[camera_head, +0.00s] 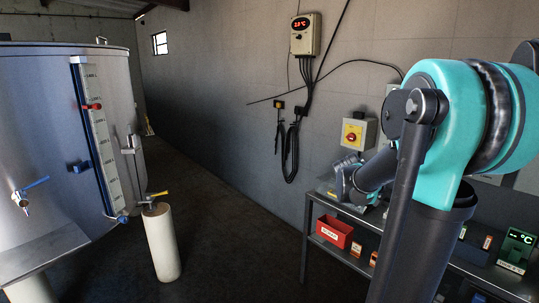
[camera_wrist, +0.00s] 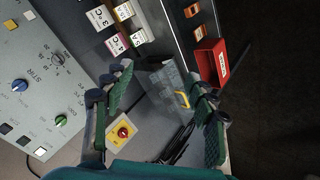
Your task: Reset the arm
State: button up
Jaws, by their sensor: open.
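My arm reaches over the metal bench at the right of the head view. My gripper (camera_wrist: 160,92) shows its two green-padded fingers spread apart in the wrist view, with nothing held between them. In the head view the end of the arm is small and partly hidden, near the wall above the bench. Behind the gap between the fingers, the wrist view shows a grey see-through box-like item with a yellow part (camera_wrist: 182,98); I cannot tell what it is.
A red bin (camera_head: 334,231) sits on the bench (camera_head: 307,225) shelf, beside several labelled small boxes. The steel tank (camera_head: 40,120) and white post (camera_head: 161,240) stand left; the floor between is clear.

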jog(key=s+a+f+y, duration=0.2)
jog(key=s+a+f, duration=0.3)
jog(key=s, duration=0.3)
jog(key=s+a+f+g+y, duration=0.1)
jog(key=s+a+f+y, duration=0.1)
jog(key=s+a+f, duration=0.2)
jog(key=s+a+f+m+g+y, duration=0.1)
jog(key=s+a+f, duration=0.4)
jog(key=s, duration=0.7)
jog(key=shift+s+a+f+y, duration=0.4)
jog(key=shift+a+y, duration=0.4)
jog(key=shift+a, duration=0.4)
